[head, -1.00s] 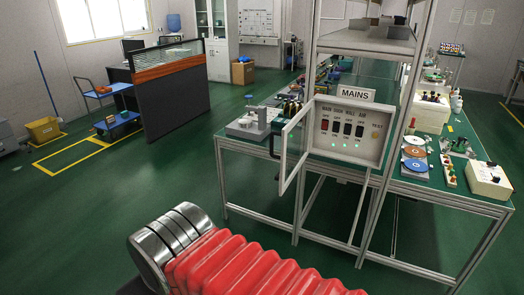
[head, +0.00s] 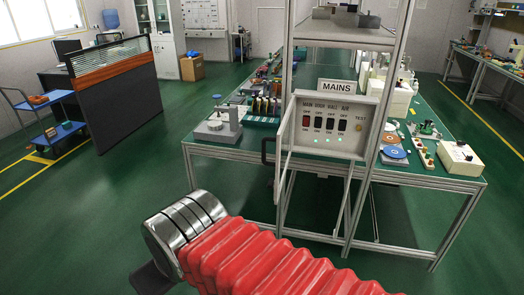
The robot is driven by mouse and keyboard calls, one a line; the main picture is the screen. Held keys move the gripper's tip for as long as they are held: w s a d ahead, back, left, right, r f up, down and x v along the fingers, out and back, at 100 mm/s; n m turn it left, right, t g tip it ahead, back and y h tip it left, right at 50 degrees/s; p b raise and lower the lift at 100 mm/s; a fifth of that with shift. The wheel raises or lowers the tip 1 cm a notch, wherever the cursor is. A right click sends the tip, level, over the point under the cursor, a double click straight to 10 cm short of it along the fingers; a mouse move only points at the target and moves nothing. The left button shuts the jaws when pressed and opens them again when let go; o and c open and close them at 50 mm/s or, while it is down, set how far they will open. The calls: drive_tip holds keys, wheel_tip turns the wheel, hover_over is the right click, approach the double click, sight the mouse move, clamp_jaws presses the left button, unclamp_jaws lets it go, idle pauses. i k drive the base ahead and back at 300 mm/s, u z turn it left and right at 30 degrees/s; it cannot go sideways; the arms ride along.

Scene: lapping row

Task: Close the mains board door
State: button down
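The mains board (head: 344,149) is a pale box under a MAINS sign (head: 338,86), fixed at the front of the bench frame. Its face shows one red switch, several black switches and green lights. Its door (head: 285,175) stands open at the box's left side, swung out toward me and seen nearly edge-on. A dark handle (head: 265,150) sticks out from the door's left side. My red bellows-covered arm with metal rings crosses the bottom of the view, well short of the door. My gripper's fingers do not show.
The green-topped bench (head: 440,177) carries a white box (head: 459,157), coloured discs and small parts. A grey device (head: 218,125) stands left of the door. A metal upright (head: 376,110) rises at the board's right.

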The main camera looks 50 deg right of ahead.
sight(283, 139)
drive_tip(key=z, duration=0.35)
drive_tip(key=i, duration=1.45)
drive_tip(key=u, duration=0.2)
